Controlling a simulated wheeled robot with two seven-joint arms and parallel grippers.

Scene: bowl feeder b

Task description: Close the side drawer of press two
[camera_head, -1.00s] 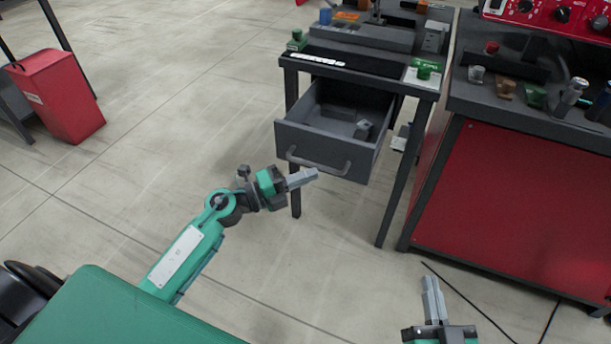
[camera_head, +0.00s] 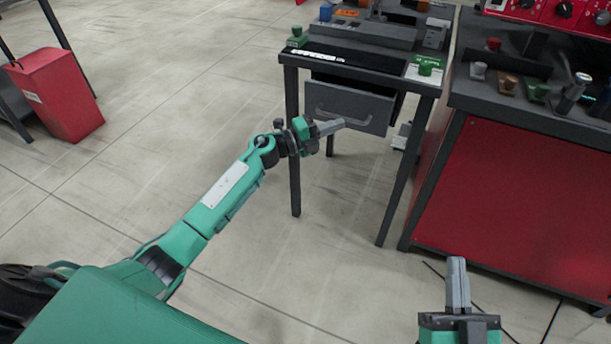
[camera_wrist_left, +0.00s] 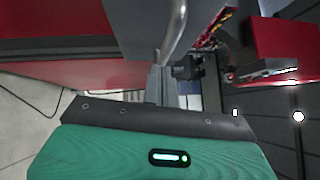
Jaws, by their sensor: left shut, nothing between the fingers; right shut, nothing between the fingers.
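The grey side drawer (camera_head: 375,105) is under the black-topped press table, between its front legs. In the left wrist view the curved metal handle (camera_wrist_left: 180,30) is just beyond the shut fingers (camera_wrist_left: 158,84). My right gripper (camera_head: 457,262) is shut and empty at the bottom right, away from the drawer.
The press table (camera_head: 345,62) carries a green knob (camera_head: 427,66) at its right corner. A red cabinet (camera_head: 520,205) stands to the right, with small parts on top. A red bin (camera_head: 55,95) stands at the far left. Floor in front of the table is clear.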

